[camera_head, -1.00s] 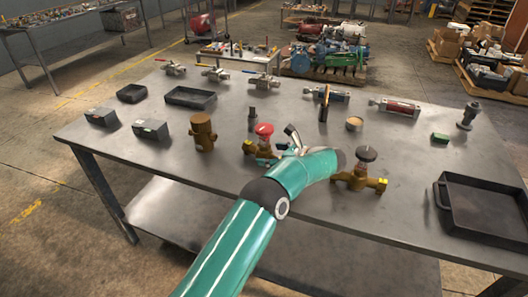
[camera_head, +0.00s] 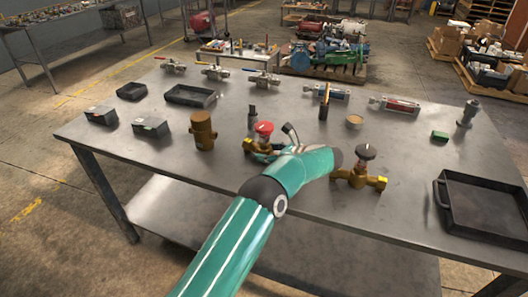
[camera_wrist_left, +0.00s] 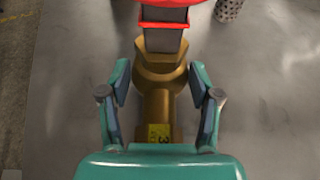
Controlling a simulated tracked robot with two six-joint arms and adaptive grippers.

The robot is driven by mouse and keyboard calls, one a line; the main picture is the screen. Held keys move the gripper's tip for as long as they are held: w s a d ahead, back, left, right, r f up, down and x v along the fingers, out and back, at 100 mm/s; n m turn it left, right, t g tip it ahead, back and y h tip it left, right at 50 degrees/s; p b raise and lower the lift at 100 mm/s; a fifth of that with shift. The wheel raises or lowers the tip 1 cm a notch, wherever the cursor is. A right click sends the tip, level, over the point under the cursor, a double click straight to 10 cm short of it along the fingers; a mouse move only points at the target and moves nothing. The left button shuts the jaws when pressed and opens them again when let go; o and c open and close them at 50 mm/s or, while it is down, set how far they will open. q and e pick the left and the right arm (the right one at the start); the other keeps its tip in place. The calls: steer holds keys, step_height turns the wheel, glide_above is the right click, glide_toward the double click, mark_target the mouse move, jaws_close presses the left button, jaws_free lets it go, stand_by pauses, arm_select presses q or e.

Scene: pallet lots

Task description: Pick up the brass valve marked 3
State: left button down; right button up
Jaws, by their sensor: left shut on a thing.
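The brass valve marked 3 has a red handle and stands left of my left gripper's wrist in the head view (camera_head: 264,128). In the left wrist view its brass body (camera_wrist_left: 158,98) lies between my fingers, with a yellow label reading 3 near the palm. My right gripper is not in view.
A second brass valve with a dark handle (camera_head: 358,178) stands close right of my left wrist. A brown fitting (camera_head: 202,131) stands to the left. A black tray (camera_head: 485,235) is at the right edge of the metal table (camera_head: 120,155). Small dark posts stand behind the valve.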

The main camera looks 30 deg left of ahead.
arm_select(q)
steer(key=shift+r, duration=0.25)
